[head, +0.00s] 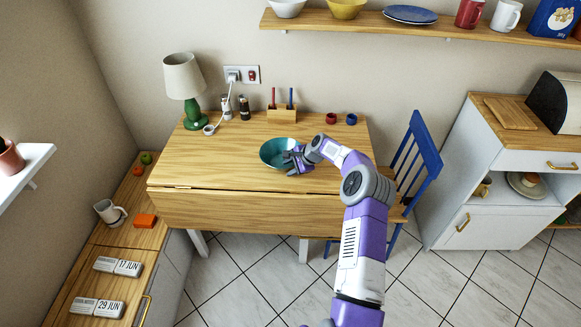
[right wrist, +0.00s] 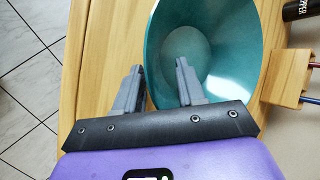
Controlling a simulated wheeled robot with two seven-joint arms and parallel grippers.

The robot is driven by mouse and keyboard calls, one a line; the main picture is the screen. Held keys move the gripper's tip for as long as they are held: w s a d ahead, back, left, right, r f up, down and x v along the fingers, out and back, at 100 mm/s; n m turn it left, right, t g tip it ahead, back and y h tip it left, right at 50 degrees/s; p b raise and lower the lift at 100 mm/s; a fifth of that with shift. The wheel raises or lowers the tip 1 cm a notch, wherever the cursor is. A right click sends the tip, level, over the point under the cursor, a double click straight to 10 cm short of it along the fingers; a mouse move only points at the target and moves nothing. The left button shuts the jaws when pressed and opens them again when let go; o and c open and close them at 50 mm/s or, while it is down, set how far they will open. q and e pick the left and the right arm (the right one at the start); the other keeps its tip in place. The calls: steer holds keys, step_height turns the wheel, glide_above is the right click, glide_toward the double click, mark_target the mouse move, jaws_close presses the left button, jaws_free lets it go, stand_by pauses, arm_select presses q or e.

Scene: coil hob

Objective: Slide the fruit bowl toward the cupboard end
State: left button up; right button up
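The teal fruit bowl (head: 272,153) stands upright on the wooden table (head: 210,150), near the middle, and looks empty. My right gripper (head: 292,158) is at the bowl's right side in the head view. In the right wrist view, its two fingers (right wrist: 158,70) are spread apart. One finger is outside the bowl's rim and the other overlaps the inside of the bowl (right wrist: 228,45); I cannot tell whether either touches it. A white cupboard (head: 465,195) stands to the right, beyond the blue chair. My left gripper is not in view.
A green lamp (head: 190,105), shakers (head: 244,107), a wooden holder (head: 281,115) and red and blue cups (head: 351,119) line the table's back. A blue chair (head: 418,160) stands at the right end. The tabletop left of the bowl is clear.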

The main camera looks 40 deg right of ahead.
steer(key=p+v, duration=0.1)
steer(key=v, duration=0.6)
steer(key=shift+s+r+p, duration=0.15)
steer(key=shift+r+p, duration=0.05)
steer(key=shift+p, duration=0.1)
